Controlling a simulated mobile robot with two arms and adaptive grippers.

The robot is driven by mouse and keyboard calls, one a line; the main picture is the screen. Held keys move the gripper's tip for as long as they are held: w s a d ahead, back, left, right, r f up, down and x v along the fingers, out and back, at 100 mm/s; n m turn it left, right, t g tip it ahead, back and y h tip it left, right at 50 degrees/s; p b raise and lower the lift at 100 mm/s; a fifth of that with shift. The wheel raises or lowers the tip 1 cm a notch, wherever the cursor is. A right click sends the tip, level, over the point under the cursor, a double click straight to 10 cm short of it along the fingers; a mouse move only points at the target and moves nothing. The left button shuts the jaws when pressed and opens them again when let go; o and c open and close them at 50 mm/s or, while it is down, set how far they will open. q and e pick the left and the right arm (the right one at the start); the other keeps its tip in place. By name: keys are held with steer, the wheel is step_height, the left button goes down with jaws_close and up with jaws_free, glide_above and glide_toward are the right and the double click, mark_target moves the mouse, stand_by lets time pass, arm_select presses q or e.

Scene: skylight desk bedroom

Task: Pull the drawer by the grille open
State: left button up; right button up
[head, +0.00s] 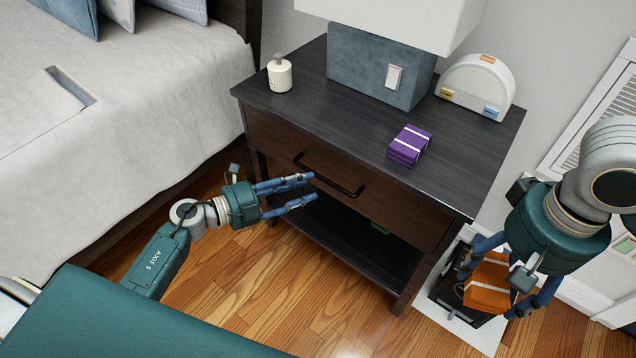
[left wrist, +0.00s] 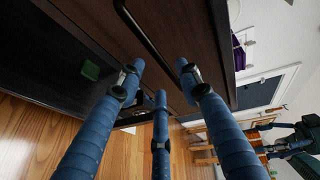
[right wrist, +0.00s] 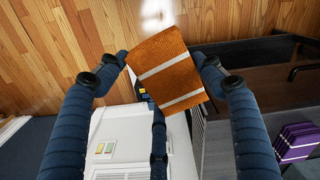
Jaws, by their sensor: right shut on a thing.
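The drawer (head: 283,154) is the dark brown front of the nightstand, with a black bar handle (head: 330,177); it looks shut. The handle also shows in the left wrist view (left wrist: 140,33). A wall grille (head: 604,112) is to the right of the nightstand. My left gripper (head: 312,187) is open and empty, its blue fingers just in front of the drawer near the handle's left part. My right gripper (head: 493,290) is shut on an orange bundle with white bands (right wrist: 172,70), held to the right of the nightstand.
On the nightstand top (head: 310,95) stand a white bottle (head: 280,73), a lamp (head: 375,65), a purple bundle (head: 409,146) and a white rounded device (head: 476,86). The open shelf below holds a small green thing (left wrist: 90,70). A bed (head: 120,110) is at the left. Wood floor lies in front.

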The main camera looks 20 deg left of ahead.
arm_select(q)
steer(key=shift+x, duration=2.35)
jaws_close()
